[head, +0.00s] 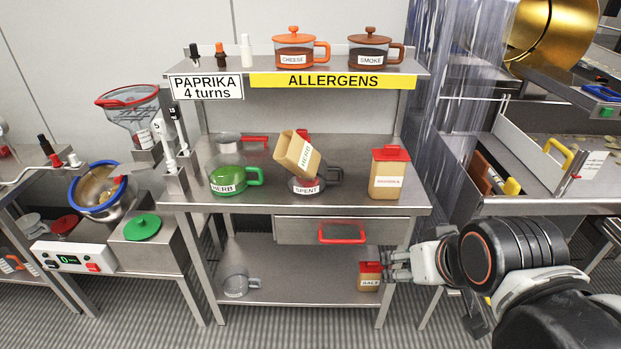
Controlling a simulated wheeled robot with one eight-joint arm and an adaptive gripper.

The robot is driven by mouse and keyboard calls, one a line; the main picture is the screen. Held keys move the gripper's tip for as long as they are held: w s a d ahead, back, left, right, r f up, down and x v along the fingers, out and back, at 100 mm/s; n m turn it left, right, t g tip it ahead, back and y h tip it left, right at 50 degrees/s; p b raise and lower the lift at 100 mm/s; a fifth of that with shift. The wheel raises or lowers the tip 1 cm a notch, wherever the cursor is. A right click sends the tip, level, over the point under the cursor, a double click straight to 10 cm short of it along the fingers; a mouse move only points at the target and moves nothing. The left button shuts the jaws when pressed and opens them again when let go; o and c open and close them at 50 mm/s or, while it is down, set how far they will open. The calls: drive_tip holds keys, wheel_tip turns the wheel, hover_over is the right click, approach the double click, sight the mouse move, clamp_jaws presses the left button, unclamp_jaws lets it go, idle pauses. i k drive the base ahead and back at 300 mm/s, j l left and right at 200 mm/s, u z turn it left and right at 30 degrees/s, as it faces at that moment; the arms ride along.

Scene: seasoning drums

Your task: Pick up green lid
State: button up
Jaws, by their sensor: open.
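The green lid (141,226) is a round disc with a small raised knob. It lies flat on top of a steel box at the left, beside the scale. My gripper (384,266) is open at the lower right, far from the green lid. Its fingers are next to the salt container (369,283) with a red top on the lower shelf; I cannot tell whether they touch it. The herb jug (226,181), with a green handle and green contents, stands on the middle shelf and has no lid on it.
A scale (75,258) carries a blue-rimmed bowl (103,190) left of the lid. A hopper (130,112) stands above and behind it. The steel rack (310,212) with jugs, a tilted herb box (297,153) and a red-handled drawer (300,231) lies between my gripper and the lid.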

sight(141, 228)
drive_tip(key=u, duration=1.4)
drive_tip(key=l+z, duration=0.75)
drive_tip(key=l, duration=0.15)
drive_tip(key=i+j, duration=0.1)
drive_tip(key=j, duration=0.2)
drive_tip(key=i+j, duration=0.15)
drive_tip(key=j, duration=0.15)
drive_tip(key=i+l, duration=0.15)
drive_tip(key=i+j, duration=0.3)
drive_tip(key=i+z, duration=0.05)
